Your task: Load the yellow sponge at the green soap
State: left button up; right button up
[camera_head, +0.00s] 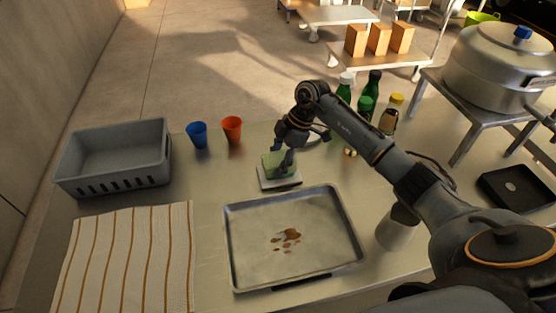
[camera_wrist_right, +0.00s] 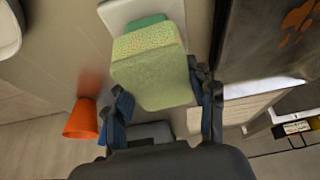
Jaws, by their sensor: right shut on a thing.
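The yellow sponge (camera_wrist_right: 150,72) looks yellow-green and sits between the two fingers of my right gripper (camera_wrist_right: 163,95) in the right wrist view. My right gripper is shut on it. The green soap (camera_wrist_right: 142,21) shows as a darker green edge just beyond the sponge, on a white dish (camera_wrist_right: 116,14). In the head view my right gripper (camera_head: 283,160) is over the white dish (camera_head: 281,183), with the sponge (camera_head: 272,162) at the soap. The sponge covers most of the soap, and I cannot tell whether they touch. My left gripper is not in view.
A metal tray (camera_head: 240,250) with brown stains lies in front of the dish. A blue cup (camera_head: 197,135) and an orange cup (camera_head: 232,128) stand behind left, near a grey crate (camera_head: 115,155). Bottles (camera_head: 366,105) stand behind right. A striped towel (camera_head: 125,260) lies front left.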

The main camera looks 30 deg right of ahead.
aim_at(278, 158)
jog(key=shift+s+f, duration=0.1)
notch_tip(278, 158, up, 7)
jog(key=p, duration=0.7)
dwell(0.5)
